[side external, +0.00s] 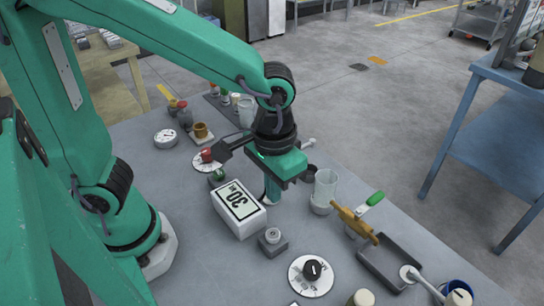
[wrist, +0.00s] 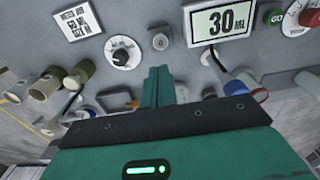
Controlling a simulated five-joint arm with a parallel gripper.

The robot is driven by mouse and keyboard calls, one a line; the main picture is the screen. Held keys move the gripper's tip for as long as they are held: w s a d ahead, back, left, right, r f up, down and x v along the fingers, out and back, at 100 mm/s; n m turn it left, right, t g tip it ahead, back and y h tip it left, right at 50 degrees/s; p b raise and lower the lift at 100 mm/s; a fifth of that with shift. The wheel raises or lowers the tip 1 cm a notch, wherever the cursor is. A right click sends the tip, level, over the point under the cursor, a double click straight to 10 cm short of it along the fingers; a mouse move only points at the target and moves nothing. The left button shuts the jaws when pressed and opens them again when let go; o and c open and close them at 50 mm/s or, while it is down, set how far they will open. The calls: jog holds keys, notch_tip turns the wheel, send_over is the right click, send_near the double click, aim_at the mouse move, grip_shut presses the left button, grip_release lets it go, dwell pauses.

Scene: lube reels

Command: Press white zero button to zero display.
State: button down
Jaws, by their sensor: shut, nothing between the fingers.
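The display box (side external: 240,207) is white and reads 30 ML; in the wrist view the display (wrist: 219,22) is at the top, right of centre. A pale round button (side external: 272,236) sits on a small grey block beside the display; it also shows in the wrist view (wrist: 160,41), left of the display.
A black-knob dial (side external: 312,269) stands nearer the front. A red-knob dial (side external: 206,157) and a green button (side external: 217,176) lie beyond the display. A clear beaker (side external: 325,188), a brass-coloured tool (side external: 352,221) and a dark tray (side external: 392,262) are to the right.

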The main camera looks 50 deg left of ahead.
aim_at(272, 234)
notch_tip(272, 234, down, 11)
jog(key=shift+f, duration=0.15)
dwell(0.4)
dwell(0.4)
jog(key=shift+s+a+f, duration=0.1)
jog(key=shift+f, duration=1)
jog(key=shift+r, duration=0.2)
notch_tip(272, 234, up, 15)
jog(key=shift+w+d, duration=0.25)
jog(key=shift+w, duration=0.05)
dwell(0.6)
